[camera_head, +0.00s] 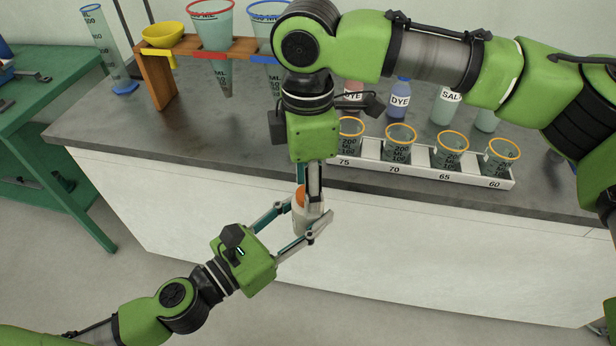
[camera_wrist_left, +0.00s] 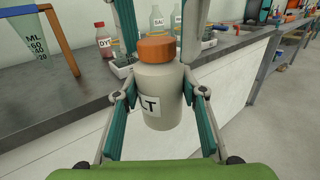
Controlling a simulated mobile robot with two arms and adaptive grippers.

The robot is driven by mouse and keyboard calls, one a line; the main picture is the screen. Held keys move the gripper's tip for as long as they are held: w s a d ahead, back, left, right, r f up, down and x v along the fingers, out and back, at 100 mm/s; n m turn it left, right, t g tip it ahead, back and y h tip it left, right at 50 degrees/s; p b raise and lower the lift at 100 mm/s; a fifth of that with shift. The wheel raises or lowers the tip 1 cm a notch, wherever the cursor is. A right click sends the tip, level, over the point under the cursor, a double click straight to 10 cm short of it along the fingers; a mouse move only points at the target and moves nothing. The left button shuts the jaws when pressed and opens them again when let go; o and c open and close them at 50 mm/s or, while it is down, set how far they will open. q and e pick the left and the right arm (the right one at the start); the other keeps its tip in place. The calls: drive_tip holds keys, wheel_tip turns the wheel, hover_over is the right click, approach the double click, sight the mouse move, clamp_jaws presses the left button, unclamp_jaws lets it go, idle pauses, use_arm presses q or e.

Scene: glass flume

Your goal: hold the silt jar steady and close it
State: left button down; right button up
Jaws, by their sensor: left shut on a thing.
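The silt jar (camera_wrist_left: 157,92) is a pale, upright bottle with a partly visible label ending in "LT". It also shows in the head view (camera_head: 306,219), in front of the bench edge. An orange lid (camera_wrist_left: 155,50) sits on its mouth; I cannot tell how tight it is. My left gripper (camera_head: 301,226) is shut on the jar body, one finger on each side. My right gripper (camera_head: 307,196) points down from above, its fingers either side of the lid. I cannot tell whether they press on it.
The grey bench (camera_head: 230,150) is just behind the jar. On it stand a white rack (camera_head: 430,171) of orange-rimmed beakers, dye and salt bottles (camera_head: 399,98), and a wooden cone stand (camera_head: 158,80). A green table (camera_head: 60,95) is at left. The floor in front is clear.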

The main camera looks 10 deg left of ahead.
drive_tip(key=c, duration=1.2)
drive_tip(key=o, duration=1.4)
drive_tip(key=shift+c, duration=0.2)
wheel_tip(320, 180, up, 12)
